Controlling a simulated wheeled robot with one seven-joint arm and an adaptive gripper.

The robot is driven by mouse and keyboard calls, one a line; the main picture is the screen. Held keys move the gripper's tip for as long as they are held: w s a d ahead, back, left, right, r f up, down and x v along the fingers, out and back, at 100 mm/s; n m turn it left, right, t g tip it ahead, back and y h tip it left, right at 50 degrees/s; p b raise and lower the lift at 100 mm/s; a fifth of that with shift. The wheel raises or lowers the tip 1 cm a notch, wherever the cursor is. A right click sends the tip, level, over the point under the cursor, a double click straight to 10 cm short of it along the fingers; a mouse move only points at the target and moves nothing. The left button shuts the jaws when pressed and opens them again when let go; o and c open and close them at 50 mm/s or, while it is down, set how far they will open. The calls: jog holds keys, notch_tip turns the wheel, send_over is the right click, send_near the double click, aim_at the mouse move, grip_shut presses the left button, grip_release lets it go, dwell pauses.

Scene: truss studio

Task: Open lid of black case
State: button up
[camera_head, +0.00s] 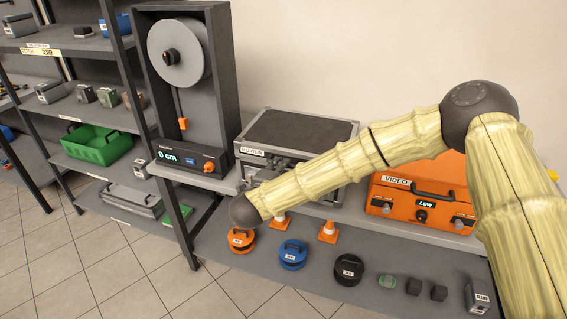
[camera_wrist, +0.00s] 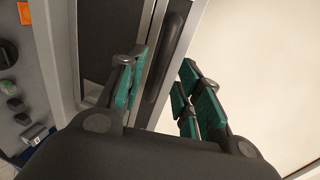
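The case (camera_head: 300,129) with a dark top, silver edges and a white front label stands on the middle shelf in the head view, its lid down. My forearm crosses in front of its lower right part. In the wrist view, my gripper (camera_wrist: 163,68) is open, with green pads on both sides. A long dark bar, seemingly a handle (camera_wrist: 176,30), runs between the fingers beside silver edging; I cannot tell whether they touch it. A dark panel (camera_wrist: 97,35) lies left of the fingers. My gripper is hidden in the head view.
An orange case (camera_head: 395,207) labelled VIDEO sits to the right. A dark cabinet with a reel (camera_head: 180,55) stands left. Orange, blue and black discs, small cones and small blocks lie on the lower shelf (camera_head: 300,285). A green bin (camera_head: 97,145) is on the left rack.

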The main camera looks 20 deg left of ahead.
jog(key=shift+p+x, duration=0.35)
jog(key=shift+x, duration=1.75)
grip_shut()
